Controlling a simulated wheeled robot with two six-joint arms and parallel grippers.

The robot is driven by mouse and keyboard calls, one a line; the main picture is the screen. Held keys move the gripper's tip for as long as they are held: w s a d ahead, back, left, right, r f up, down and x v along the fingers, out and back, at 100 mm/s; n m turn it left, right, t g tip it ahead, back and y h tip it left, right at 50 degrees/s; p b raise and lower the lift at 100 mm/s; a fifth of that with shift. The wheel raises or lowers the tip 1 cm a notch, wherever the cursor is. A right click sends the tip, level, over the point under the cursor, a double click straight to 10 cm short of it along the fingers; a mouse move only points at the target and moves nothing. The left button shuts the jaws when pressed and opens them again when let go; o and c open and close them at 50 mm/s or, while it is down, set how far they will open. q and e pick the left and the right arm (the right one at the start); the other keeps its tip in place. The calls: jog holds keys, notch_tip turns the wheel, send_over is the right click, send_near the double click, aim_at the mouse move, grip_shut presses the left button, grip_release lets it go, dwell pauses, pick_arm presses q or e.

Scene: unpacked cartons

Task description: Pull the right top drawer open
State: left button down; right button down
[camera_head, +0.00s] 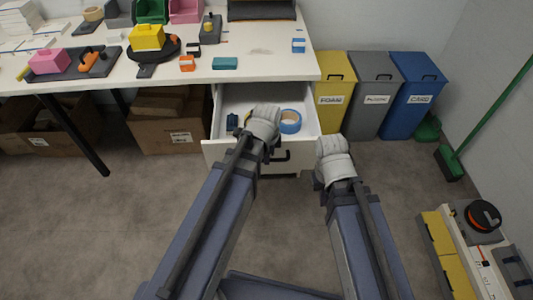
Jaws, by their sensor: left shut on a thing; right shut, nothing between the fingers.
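The right top drawer (218,148) is a white drawer under the right end of the white table, and it stands pulled out with its inside showing. A blue tape roll (290,122) and small dark blue items lie in it. Its dark handle (284,155) is on the front panel, partly hidden by my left gripper. My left gripper (268,136) is at the drawer front, shut on the handle; its fingertips are mostly hidden. My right gripper (332,160) is shut and empty, just right of the drawer front and apart from it.
Yellow (336,95), grey (376,100) and blue (415,95) bins stand right of the drawer. Cardboard boxes (170,130) sit under the table (265,62). A green broom (490,120) leans at the right, above a low cart with a reel. The floor before the drawer is clear.

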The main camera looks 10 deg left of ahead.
pick_arm(q)
jog(key=shift+s, duration=0.15)
jog(key=c, duration=0.8)
grip_release()
jog(key=shift+c, duration=0.2)
notch_tip(320, 180, up, 8)
jog(key=s+p, duration=0.1)
jog(key=p, duration=0.6)
jog(key=shift+s+d+f+p, duration=0.15)
jog(key=shift+d+p, duration=0.1)
jog(key=shift+p, duration=0.1)
